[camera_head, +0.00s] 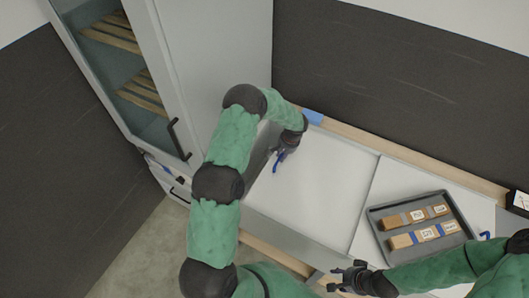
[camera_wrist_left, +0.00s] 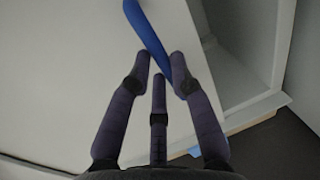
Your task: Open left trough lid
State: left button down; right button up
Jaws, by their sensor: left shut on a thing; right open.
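The left trough lid (camera_head: 318,190) is a flat white panel in the counter. It fills most of the wrist view (camera_wrist_left: 70,80). A blue handle (camera_head: 277,165) sits at its left side and shows as a blue bar in the left wrist view (camera_wrist_left: 146,35). My left gripper (camera_head: 284,152) is shut on the handle, its fingers (camera_wrist_left: 164,75) around the bar's near end. Beside the lid's edge, a grey hollow (camera_wrist_left: 235,45) shows in the wrist view, so part of the trough is uncovered. My right gripper (camera_head: 346,278) is open and empty near the counter's front edge.
A second white lid (camera_head: 390,180) lies to the right, bearing a grey tray (camera_head: 375,222) with two labelled brown blocks (camera_head: 415,217). A blue handle (camera_head: 485,236) is at its right. A tall grey cabinet (camera_head: 215,50) with a dark handle stands at the left.

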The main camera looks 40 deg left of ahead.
pick_arm(q)
jog(key=d+b, duration=0.2)
jog(key=d, duration=0.3)
jog(key=w+d+b, duration=0.1)
jog(key=d, duration=0.4)
jog(key=d+b, duration=0.2)
jog(key=d, duration=0.4)
jog(key=shift+w+f+b, duration=0.25)
jog(key=shift+w+b, duration=0.05)
jog(key=shift+w, duration=0.1)
jog(key=b, duration=0.4)
send_over(353, 195)
jog(key=shift+r, duration=0.25)
jog(key=c, duration=1.1)
grip_release()
jog(key=shift+r, duration=0.1)
notch_tip(353, 195, up, 12)
jog(key=d, duration=0.2)
jog(key=shift+w+d, duration=0.15)
jog(key=shift+w, duration=0.05)
jog(key=shift+f, duration=0.25)
